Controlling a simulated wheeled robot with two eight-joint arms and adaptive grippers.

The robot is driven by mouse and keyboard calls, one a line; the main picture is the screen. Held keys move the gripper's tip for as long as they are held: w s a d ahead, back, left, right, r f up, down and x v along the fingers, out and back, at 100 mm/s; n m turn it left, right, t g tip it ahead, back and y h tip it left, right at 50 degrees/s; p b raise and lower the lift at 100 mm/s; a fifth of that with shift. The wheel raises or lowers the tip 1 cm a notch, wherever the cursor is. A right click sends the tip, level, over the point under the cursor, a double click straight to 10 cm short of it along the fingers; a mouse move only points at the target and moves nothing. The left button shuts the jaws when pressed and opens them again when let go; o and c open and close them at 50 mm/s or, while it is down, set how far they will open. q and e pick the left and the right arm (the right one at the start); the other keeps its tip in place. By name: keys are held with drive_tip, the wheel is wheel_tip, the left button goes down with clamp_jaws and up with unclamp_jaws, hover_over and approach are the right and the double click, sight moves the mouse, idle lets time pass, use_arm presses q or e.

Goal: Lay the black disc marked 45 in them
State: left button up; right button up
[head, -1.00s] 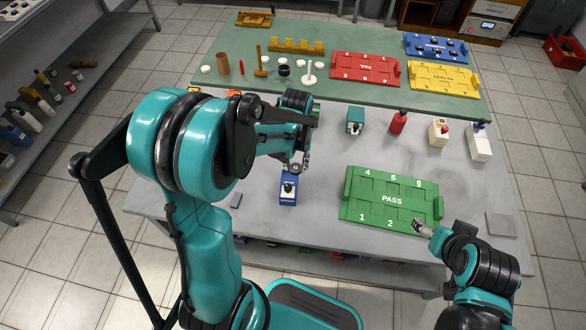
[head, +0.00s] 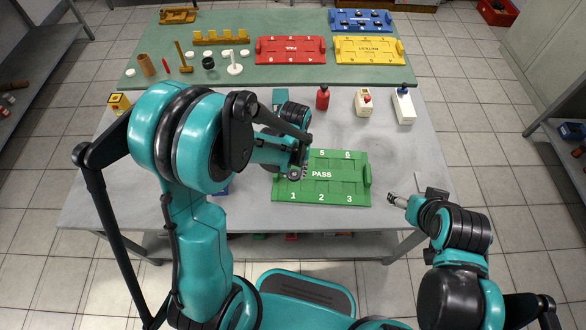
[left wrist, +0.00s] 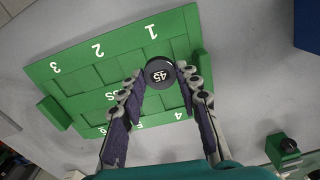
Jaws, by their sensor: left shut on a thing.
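The black disc marked 45 (left wrist: 160,73) is between the fingertips of my left gripper (head: 301,171), which is shut on it. In the left wrist view its number faces the camera. The disc overlaps the green PASS tray (head: 350,187) near the number 1; I cannot tell whether it touches the tray. The tray, with numbered slots, also shows in the left wrist view (left wrist: 75,75). In the head view my left gripper hides the tray's upper left part and the disc. My right gripper (head: 394,200) is right of the tray, its fingers too small to judge.
A red FAIL tray (head: 290,50) and yellow RETEST tray (head: 370,50) lie on the green mat at the back, with a blue tray (head: 360,20) holding dark pieces. A red bottle (head: 322,98) and white devices stand behind the PASS tray. A grey plate (head: 428,181) lies right.

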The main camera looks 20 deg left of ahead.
sight(294, 185)
use_arm(q)
drive_tip(key=shift+d, duration=0.1)
drive_tip(key=shift+f+b, duration=2.6)
drive_tip(key=shift+f, duration=0.2)
drive_tip(key=shift+f, duration=0.15)
drive_tip(key=o, duration=1.2)
drive_tip(key=shift+c, duration=0.2)
drive_tip(key=c, duration=0.5)
drive_tip(key=shift+r+p, duration=1.5)
drive_tip(key=shift+r, duration=0.8)
